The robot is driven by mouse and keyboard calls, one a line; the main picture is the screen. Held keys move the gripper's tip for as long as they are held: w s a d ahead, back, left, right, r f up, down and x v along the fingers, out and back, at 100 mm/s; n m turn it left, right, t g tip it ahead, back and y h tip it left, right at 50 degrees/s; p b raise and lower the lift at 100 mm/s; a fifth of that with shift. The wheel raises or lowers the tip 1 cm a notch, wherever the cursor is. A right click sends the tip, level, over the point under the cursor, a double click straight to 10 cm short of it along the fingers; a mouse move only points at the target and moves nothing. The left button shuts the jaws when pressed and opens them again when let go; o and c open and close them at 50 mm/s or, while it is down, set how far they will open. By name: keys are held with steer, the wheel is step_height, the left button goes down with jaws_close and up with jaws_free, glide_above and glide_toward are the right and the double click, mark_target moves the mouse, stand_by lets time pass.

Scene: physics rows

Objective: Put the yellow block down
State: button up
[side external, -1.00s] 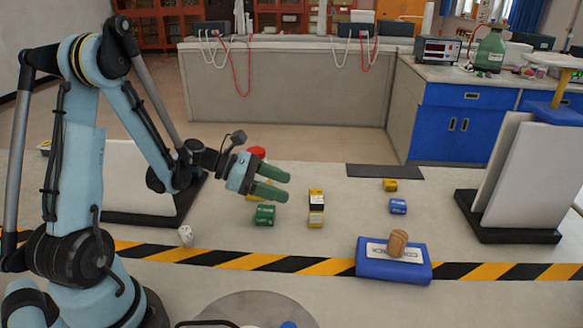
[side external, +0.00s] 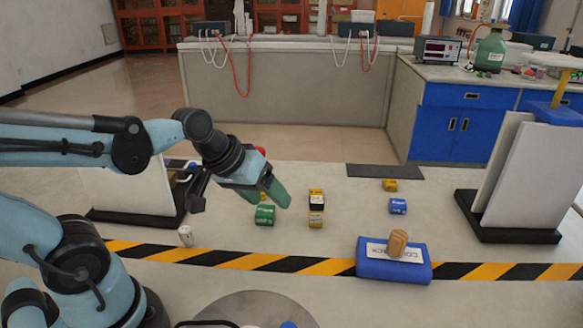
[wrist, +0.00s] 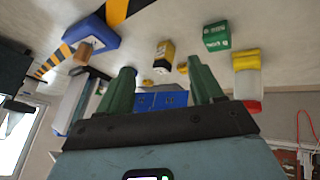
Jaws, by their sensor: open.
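Several yellow blocks are in view, and I cannot tell which one the task means. A small yellow block (side external: 390,185) lies farther right. My gripper (side external: 280,198) is open and empty, tilted down near the green block (side external: 265,215). Its spread fingers (wrist: 163,78) show in the wrist view.
A blue block (side external: 398,206) lies right of centre. A blue box (side external: 370,270) with a wooden piece (side external: 397,243) on it stands at the front. White panels on a dark base (side external: 510,235) stand at right. A striped tape (side external: 285,263) crosses the table.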

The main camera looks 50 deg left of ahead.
steer(key=m, duration=0.1)
steer(key=s+m, duration=0.1)
steer(key=m, duration=0.1)
steer(key=r+m+y, duration=0.1)
steer(key=shift+s+t, duration=0.35)
steer(key=shift+t, duration=0.05)
